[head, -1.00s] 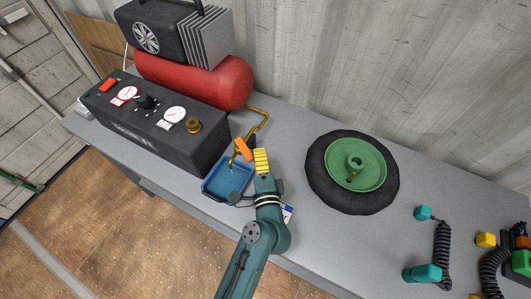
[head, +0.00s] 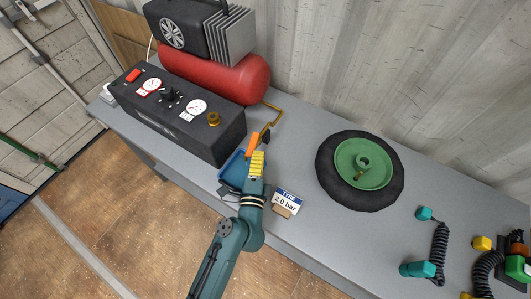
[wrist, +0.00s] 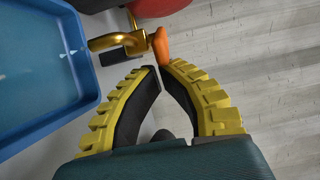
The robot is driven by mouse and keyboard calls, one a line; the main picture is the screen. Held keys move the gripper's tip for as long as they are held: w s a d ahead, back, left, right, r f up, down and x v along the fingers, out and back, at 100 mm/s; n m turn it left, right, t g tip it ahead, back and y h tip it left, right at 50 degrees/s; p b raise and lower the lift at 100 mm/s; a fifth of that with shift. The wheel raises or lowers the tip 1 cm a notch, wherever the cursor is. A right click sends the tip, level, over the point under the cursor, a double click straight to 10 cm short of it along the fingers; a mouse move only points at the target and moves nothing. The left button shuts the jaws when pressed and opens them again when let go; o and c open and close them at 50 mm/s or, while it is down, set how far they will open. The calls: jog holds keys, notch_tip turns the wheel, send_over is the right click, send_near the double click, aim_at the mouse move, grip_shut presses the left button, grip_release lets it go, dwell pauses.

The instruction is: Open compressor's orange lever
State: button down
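The compressor has a red tank (head: 225,75) at the back left of the bench. A brass pipe (head: 272,112) runs from it towards the front. The small orange lever (head: 252,146) sits by the pipe's front end. In the wrist view the orange lever (wrist: 161,45) stands beside the brass fitting (wrist: 110,40). My gripper (head: 257,156) has yellow ribbed fingers, and its tips lie right at the lever's near end. In the wrist view my gripper (wrist: 158,68) has its fingertips almost together. The lever is in front of the tips, not visibly between them; contact is unclear.
A blue tray (head: 231,170) lies left of my gripper; it also shows in the wrist view (wrist: 45,80). A black gauge box (head: 178,125) stands behind it. A tyre card (head: 287,200) and a wheel (head: 360,170) lie to the right. Bench between pipe and wheel is clear.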

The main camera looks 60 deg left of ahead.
jog(key=shift+s+a+p, duration=0.4)
jog(key=shift+s, duration=0.55)
jog(key=w+d+b, duration=0.2)
jog(key=d+b, duration=0.1)
jog(key=d, duration=0.1)
jog(key=s+d+p, duration=0.1)
jog(key=s+p, duration=0.2)
jog(key=s, duration=0.6)
jog(key=shift+s+d, duration=0.3)
